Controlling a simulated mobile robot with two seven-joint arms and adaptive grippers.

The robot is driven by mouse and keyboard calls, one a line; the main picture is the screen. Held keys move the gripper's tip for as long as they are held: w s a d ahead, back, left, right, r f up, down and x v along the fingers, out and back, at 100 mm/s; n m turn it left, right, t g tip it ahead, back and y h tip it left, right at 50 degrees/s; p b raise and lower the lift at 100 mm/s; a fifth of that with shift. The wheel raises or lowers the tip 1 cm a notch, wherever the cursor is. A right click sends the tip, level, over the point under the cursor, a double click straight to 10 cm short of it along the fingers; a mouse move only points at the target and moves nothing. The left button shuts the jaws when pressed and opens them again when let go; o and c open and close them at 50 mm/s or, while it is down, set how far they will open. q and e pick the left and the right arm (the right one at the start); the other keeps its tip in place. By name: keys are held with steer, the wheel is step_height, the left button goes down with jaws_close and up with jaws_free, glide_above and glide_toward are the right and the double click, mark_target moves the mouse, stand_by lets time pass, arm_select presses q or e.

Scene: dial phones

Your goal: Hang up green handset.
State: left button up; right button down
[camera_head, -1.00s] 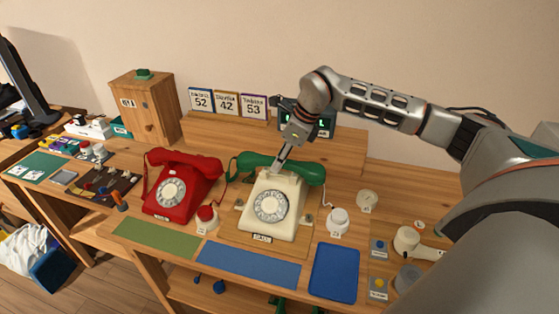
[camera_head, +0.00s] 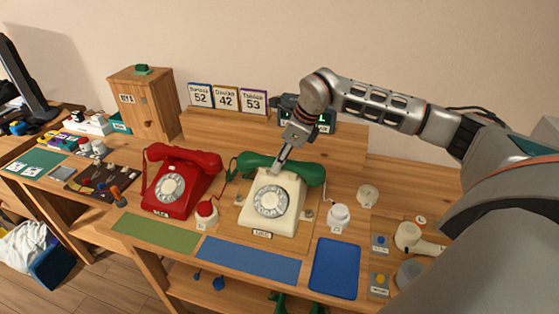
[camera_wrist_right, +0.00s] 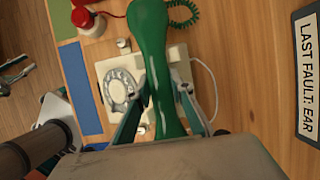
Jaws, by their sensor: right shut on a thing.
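The green handset (camera_head: 306,173) lies across the top of the cream dial phone (camera_head: 268,224) in the head view. My right gripper (camera_head: 283,158) reaches down onto the handset's middle from above. In the right wrist view the fingers (camera_wrist_right: 165,100) are shut on the green handset (camera_wrist_right: 152,40), one on each side, with the cream phone (camera_wrist_right: 112,68) just beneath it. I cannot tell whether the handset rests fully in the cradle. The green coiled cord (camera_wrist_right: 183,12) shows at one end of it.
A red phone (camera_head: 172,190) with its handset on stands left of the cream phone. A red button (camera_head: 206,212) sits between them, and a white button (camera_head: 338,215) stands to the right. A blue tray (camera_head: 334,268) and blue mat (camera_head: 247,262) lie in front.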

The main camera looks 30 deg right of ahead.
steer(key=c, duration=1.7)
jaws_free()
steer(key=v, duration=1.2)
steer(key=shift+a, duration=0.1)
